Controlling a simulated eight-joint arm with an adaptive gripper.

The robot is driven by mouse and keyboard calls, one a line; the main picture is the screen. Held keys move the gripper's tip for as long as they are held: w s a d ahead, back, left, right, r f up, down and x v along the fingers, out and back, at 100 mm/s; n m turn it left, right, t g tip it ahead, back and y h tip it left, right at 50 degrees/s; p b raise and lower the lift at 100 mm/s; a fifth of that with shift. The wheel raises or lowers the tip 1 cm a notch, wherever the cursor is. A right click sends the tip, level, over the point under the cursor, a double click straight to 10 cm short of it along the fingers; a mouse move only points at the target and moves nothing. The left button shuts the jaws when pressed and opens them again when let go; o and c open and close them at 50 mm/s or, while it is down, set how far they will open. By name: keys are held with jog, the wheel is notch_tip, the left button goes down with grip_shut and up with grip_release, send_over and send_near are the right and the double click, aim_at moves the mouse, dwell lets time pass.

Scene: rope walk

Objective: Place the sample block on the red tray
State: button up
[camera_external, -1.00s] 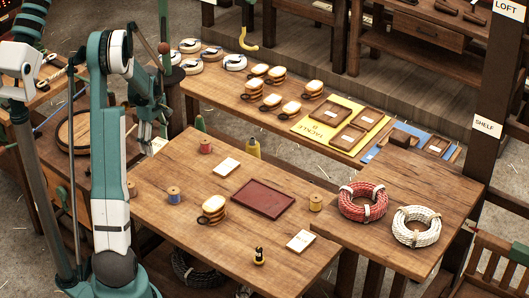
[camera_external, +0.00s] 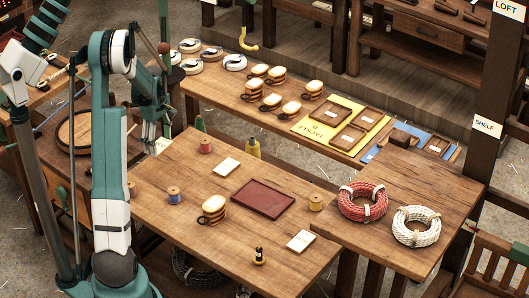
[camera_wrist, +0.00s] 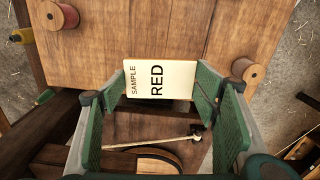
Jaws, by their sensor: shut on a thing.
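The sample block is a cream piece lettered SAMPLE RED (camera_wrist: 160,80) in the wrist view. It sits between the green-padded fingers of my gripper (camera_external: 153,143), which is shut on it. In the external view my gripper is by the left back edge of the near table, left of the red spool. A pale patch shows beside the fingertips there, too small to read. The red tray (camera_external: 262,198) is dark red, flat and empty, lying mid-table, to the right of and nearer the camera than my gripper.
On the near table are a red spool (camera_external: 205,146), a blue spool (camera_external: 174,195), a yellow spool (camera_external: 316,202), a striped stack (camera_external: 213,208), two white cards and a small black bottle (camera_external: 259,255). A yellow bottle (camera_external: 253,148) stands at the back edge. Rope coils lie right.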

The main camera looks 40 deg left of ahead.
jog(key=w+d, duration=0.4)
jog(key=d, duration=0.7)
jog(key=w+d, duration=0.4)
jog(key=d, duration=0.6)
jog(key=r+m+p, duration=0.1)
jog(key=r, duration=0.1)
send_over(263, 198)
jog(key=shift+f, duration=0.2)
jog(key=shift+f, duration=0.15)
jog(key=shift+f+b, duration=0.4)
jog(key=shift+f, duration=2.6)
jog(key=shift+f+b, duration=0.3)
jog(key=shift+f, duration=1.6)
jog(key=shift+f, duration=0.15)
